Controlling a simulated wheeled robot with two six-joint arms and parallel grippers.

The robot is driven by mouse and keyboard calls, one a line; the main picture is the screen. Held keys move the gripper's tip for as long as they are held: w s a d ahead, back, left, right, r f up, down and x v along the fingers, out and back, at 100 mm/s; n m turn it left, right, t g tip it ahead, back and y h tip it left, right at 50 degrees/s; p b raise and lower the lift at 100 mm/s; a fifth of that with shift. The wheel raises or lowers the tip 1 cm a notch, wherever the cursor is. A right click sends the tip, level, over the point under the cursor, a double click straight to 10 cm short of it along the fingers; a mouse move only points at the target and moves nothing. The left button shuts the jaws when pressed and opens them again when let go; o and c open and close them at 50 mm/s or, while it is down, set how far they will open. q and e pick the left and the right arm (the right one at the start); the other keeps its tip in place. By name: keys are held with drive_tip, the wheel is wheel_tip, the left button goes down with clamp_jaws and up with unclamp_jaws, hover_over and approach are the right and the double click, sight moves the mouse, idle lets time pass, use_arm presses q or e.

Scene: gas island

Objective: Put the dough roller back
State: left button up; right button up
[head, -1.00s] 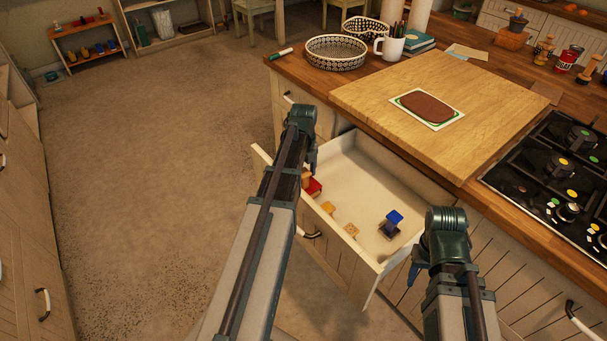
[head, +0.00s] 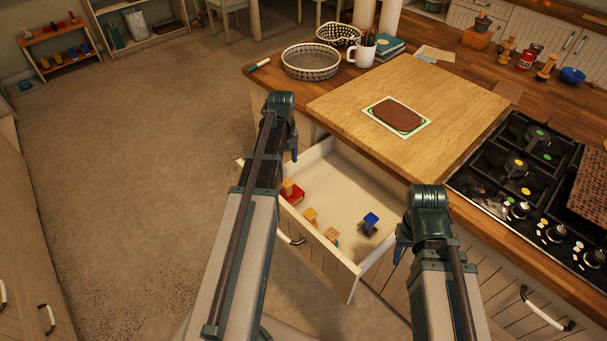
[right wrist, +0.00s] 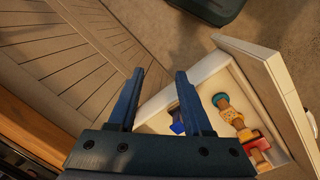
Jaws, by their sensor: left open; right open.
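I cannot make out a dough roller for certain in either view. An open drawer (head: 330,185) under the counter holds several small wooden-handled tools: a blue-topped one (head: 369,223), a red one (head: 293,193) and yellowish ones near its front panel. They also show in the right wrist view, the blue one (right wrist: 178,127) partly behind a finger. My left gripper (head: 293,150) is by the drawer's left side, mostly hidden by its wrist. My right gripper (head: 402,247) is at the drawer's right; in the right wrist view it is open and empty (right wrist: 160,95).
A wooden board (head: 440,90) on the counter bears a brown slab (head: 398,113) on a card. The stove (head: 525,180) is at the right, with a brown textured piece (head: 588,190) at the edge. Patterned baskets (head: 311,62) and a white mug (head: 362,54) stand behind. The floor at left is clear.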

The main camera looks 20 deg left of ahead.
use_arm(q)
drive_tip(key=s+d+n, duration=0.5)
drive_tip(key=d+n, duration=0.1)
drive_tip(key=d, duration=0.4)
drive_tip(key=s+d+n, duration=0.6)
drive_tip(key=d, duration=0.4)
drive_tip(key=s+d+n+y, duration=0.1)
drive_tip(key=s+d+n, duration=0.4)
drive_tip(key=d, duration=0.5)
drive_tip(key=shift+s+d+n, duration=0.2)
drive_tip(key=shift+s+n, duration=0.05)
drive_tip(key=shift+n, duration=0.55)
drive_tip(key=shift+a, duration=0.1)
